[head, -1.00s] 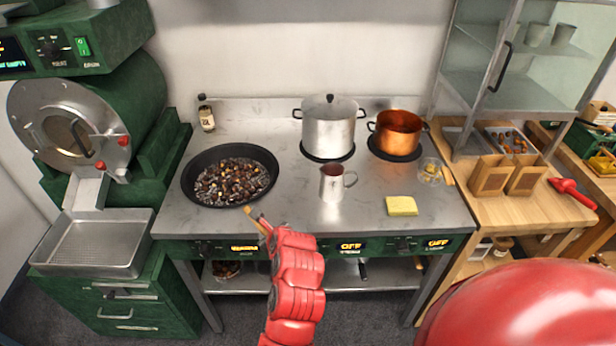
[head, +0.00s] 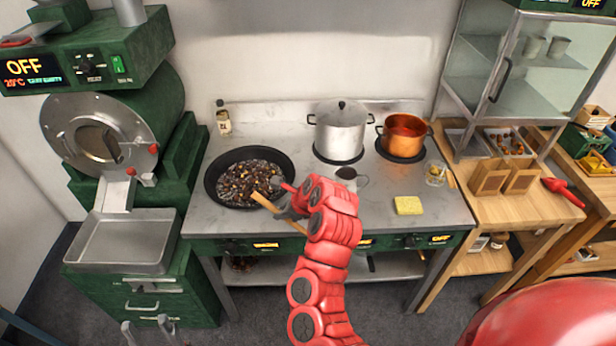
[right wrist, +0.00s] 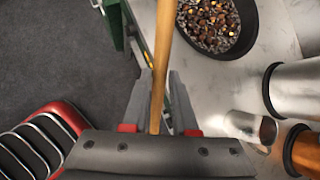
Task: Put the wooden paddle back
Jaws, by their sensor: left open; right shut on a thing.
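The wooden paddle (head: 264,202) is held by my right gripper (head: 285,208) beside the right front rim of the black pan (head: 212,198). In the right wrist view, its pale shaft (right wrist: 161,65) runs between the fingers (right wrist: 157,112) and out past the top edge. The paddle's far end is out of that view, so I cannot tell its shape. In the head view the paddle slants, one end near the pan rim and the other toward the stove's front edge. My left gripper (head: 148,330) is open and empty at the bottom left, low in front of the green cabinet.
Chestnuts in dark pebbles fill the pan. A steel pot (head: 340,132), a copper pot (head: 403,138) and a yellow sponge (head: 408,205) are on the stove. My right forearm partly covers the metal jug (head: 346,174). A wooden side table (head: 470,200) stands to the right.

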